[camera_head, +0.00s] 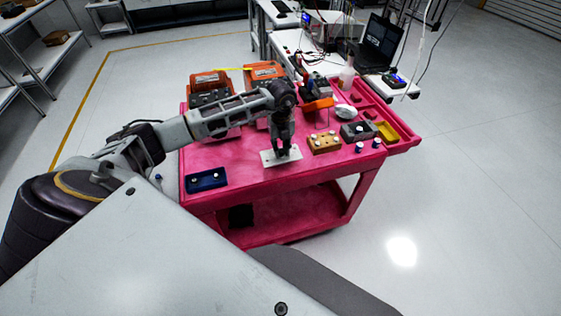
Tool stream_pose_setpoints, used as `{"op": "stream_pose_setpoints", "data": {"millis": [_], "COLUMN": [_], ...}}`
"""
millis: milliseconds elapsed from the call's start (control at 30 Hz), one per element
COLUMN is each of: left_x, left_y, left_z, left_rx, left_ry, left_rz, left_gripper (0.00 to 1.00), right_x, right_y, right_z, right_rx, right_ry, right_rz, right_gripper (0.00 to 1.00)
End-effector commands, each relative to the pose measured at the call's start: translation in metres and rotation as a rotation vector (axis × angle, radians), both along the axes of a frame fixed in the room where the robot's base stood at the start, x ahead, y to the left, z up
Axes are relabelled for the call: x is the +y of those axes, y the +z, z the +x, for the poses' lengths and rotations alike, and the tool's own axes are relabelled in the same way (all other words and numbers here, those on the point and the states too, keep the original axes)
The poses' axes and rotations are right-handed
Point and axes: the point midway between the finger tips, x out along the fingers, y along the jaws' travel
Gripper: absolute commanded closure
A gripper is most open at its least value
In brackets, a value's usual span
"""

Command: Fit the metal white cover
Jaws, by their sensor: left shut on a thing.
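The metal white cover (268,158) is a small flat pale plate at the middle of the pink cart top. My left gripper (282,150) points straight down over it, with its fingers shut on the cover. The fingers hide the cover's middle part. I cannot tell whether the cover rests on the cart or hangs just above it. My right gripper is not in view.
On the pink cart (235,172), a blue tray (206,181) lies at the front left and a tan block (324,143) right of the cover. A grey box (358,132), a yellow bin (387,131) and orange-and-black cases (208,82) stand further off.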

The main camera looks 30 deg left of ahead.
Motion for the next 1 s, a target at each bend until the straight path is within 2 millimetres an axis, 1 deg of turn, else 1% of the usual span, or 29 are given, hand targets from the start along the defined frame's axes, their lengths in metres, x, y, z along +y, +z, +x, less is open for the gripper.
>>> {"op": "stream_pose_setpoints", "data": {"millis": [33,200,433,667,1000], "left_x": [0.000,0.000,0.000,0.000,-0.001], "left_y": [0.006,0.013,0.014,0.014,0.019], "left_z": [0.000,0.000,0.000,0.000,-0.002], "left_rx": [-0.001,-0.001,0.000,0.000,0.006], "left_ry": [0.000,0.000,0.000,0.000,0.000], "left_rz": [0.000,-0.001,0.000,0.000,-0.002], "left_gripper": [1.00,1.00,1.00,1.00,1.00], "right_x": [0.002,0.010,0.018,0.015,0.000], "right_y": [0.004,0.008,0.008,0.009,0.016], "right_z": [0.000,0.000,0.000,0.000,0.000], "right_rx": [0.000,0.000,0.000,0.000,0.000], "right_ry": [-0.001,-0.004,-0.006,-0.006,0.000], "right_rz": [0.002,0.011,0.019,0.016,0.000], "right_gripper": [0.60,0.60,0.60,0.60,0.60]}}
